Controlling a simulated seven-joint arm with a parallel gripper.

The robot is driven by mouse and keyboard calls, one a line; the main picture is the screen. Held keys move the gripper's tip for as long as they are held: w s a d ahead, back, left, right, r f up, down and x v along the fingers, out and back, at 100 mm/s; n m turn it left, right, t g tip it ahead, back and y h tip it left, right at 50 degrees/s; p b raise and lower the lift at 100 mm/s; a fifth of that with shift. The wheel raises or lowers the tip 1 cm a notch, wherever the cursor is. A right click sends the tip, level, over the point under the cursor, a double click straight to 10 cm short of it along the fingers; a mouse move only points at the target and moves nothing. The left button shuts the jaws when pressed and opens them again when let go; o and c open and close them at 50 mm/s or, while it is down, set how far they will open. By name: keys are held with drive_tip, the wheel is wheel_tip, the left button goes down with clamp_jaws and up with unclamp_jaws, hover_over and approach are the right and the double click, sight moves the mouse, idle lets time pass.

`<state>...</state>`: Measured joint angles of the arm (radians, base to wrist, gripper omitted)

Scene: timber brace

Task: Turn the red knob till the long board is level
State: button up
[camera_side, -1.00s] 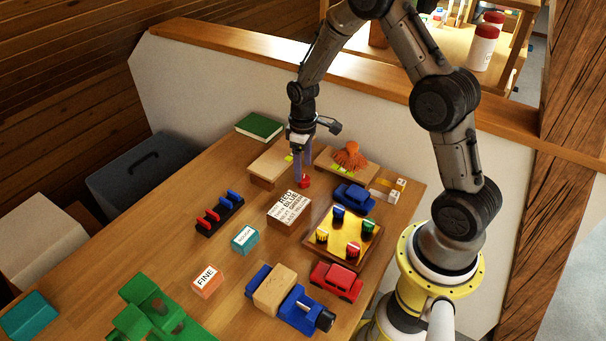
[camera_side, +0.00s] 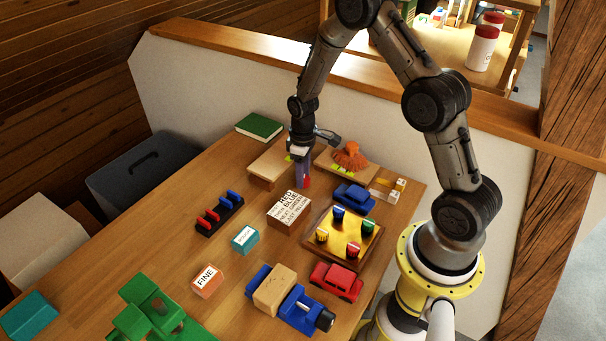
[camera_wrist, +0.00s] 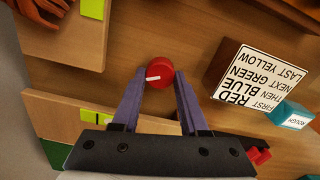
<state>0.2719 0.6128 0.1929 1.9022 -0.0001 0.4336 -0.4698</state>
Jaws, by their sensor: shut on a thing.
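The red knob (camera_wrist: 160,73) has a white pointer line pointing left in the wrist view. In the side view the knob (camera_side: 307,181) shows beside my fingers at the back of the table. My gripper (camera_wrist: 163,75) is shut on the knob, one purple finger on each side. Two pale wooden boards with yellow-green marks lie near the knob. One board (camera_wrist: 68,117) is at lower left in the wrist view, the other (camera_wrist: 84,45) at upper left. I cannot tell which is the long board, or whether either is level.
A brick-like block (camera_side: 287,213) with a printed colour-order label stands close in front of the knob. A green book (camera_side: 259,127) lies behind.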

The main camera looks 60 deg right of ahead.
clamp_jaws()
drive_tip(key=shift+d+m, duration=0.1)
drive_tip(key=shift+m, duration=2.8)
drive_tip(key=o, duration=1)
unclamp_jaws()
drive_tip(key=shift+o, duration=0.2)
drive_tip(key=shift+r, duration=0.1)
